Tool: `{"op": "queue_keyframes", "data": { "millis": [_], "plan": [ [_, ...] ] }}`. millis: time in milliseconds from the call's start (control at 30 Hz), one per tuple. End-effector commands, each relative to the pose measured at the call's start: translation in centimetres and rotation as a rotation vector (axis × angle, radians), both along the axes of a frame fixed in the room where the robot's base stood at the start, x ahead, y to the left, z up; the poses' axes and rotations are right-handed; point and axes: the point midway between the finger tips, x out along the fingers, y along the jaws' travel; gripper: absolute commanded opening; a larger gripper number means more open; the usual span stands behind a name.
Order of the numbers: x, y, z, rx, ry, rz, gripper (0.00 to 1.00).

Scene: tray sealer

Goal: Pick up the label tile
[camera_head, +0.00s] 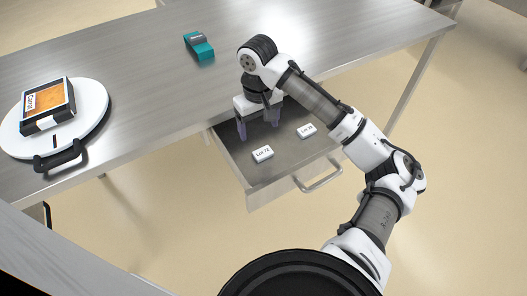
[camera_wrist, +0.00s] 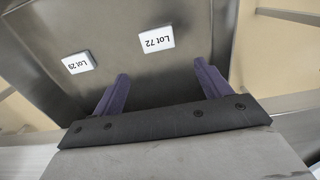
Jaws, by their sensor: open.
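Two white label tiles lie flat on the floor of an open metal drawer (camera_head: 237,158). The tile reading "Lot 72" (camera_head: 262,154) is nearer the drawer's front left; it also shows in the wrist view (camera_wrist: 156,38). The tile reading "Lot 25" (camera_head: 306,131) is to its right; in the wrist view (camera_wrist: 78,62) it is at the left. My gripper (camera_head: 257,134) is over the back of the drawer, open and empty, with purple fingers. In the wrist view the fingers (camera_wrist: 165,85) are apart, and both tiles lie beyond the fingertips, touched by neither.
The drawer is pulled out beneath the metal table (camera_head: 130,62), with a handle (camera_head: 318,178) on its front. On the tabletop are a teal tape dispenser (camera_head: 199,47) and a round white board (camera_head: 93,108) carrying a boxed tray (camera_head: 46,105). The table edge runs close behind my gripper.

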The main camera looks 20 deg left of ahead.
Motion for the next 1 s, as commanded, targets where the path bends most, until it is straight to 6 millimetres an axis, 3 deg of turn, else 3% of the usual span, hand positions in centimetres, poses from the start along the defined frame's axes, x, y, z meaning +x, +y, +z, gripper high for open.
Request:
{"op": "queue_keyframes", "data": {
  "millis": [100, 367, 633, 933, 1000],
  "plan": [
    [0.0, 0.0, -1.9, 0.0, 0.001, -0.001, 0.76],
    [-0.2, -0.2, -3.8, 0.001, 0.001, 0.001, 0.76],
    [-0.5, -0.6, -7.5, 0.001, 0.0, 0.001, 0.76],
    [-0.5, -0.6, -8.3, 0.004, -0.002, 0.002, 0.76],
    [-0.5, -0.6, -8.3, 0.004, -0.002, 0.002, 0.7]
  ]
}}
